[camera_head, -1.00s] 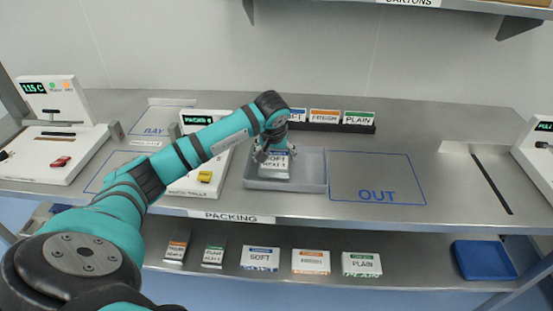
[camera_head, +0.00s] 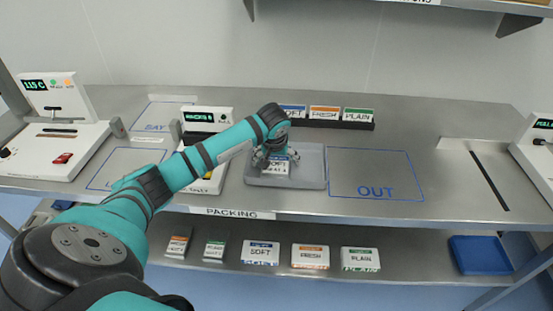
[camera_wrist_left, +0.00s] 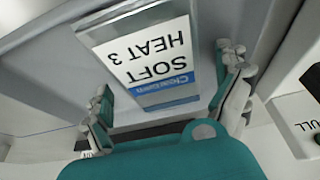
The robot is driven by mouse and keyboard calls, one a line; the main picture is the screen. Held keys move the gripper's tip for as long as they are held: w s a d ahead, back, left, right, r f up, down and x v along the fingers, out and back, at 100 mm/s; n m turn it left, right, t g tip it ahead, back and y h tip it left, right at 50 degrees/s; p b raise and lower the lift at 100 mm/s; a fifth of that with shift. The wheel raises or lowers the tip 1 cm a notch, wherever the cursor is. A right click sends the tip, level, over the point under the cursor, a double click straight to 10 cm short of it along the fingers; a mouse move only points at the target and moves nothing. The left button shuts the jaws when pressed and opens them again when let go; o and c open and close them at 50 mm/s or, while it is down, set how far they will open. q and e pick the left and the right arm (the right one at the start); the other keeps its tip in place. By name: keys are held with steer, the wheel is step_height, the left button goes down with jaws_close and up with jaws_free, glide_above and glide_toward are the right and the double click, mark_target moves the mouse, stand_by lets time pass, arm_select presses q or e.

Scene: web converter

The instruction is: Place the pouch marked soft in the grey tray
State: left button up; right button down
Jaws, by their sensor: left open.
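The pouch marked SOFT HEAT 3 (camera_head: 276,167) is white with a blue band and lies in the left part of the grey tray (camera_head: 310,176). It also shows in the left wrist view (camera_wrist_left: 150,58), where its label reads upside down. My left gripper (camera_head: 276,156) is over the tray at the pouch's far end. In the left wrist view its fingers (camera_wrist_left: 168,85) are spread apart, one on each side of the pouch's blue end. My right gripper is not in view.
A counter device (camera_head: 208,120) stands left of the tray, and the blue OUT outline (camera_head: 376,174) to the right is empty. Behind is a rack (camera_head: 325,122) of SOFT, FRESH and PLAIN cartons. A shelf below holds several packs and a blue tray (camera_head: 481,255).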

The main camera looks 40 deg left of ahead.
arm_select(q)
steer(key=shift+r, duration=0.1)
steer(key=shift+r, duration=0.2)
steer(key=b+v, duration=0.1)
steer(key=v, duration=1)
steer(key=shift+s+r+b, duration=0.2)
steer(key=shift+r+b, duration=0.05)
steer(key=shift+b, duration=0.15)
steer(key=shift+d, duration=0.1)
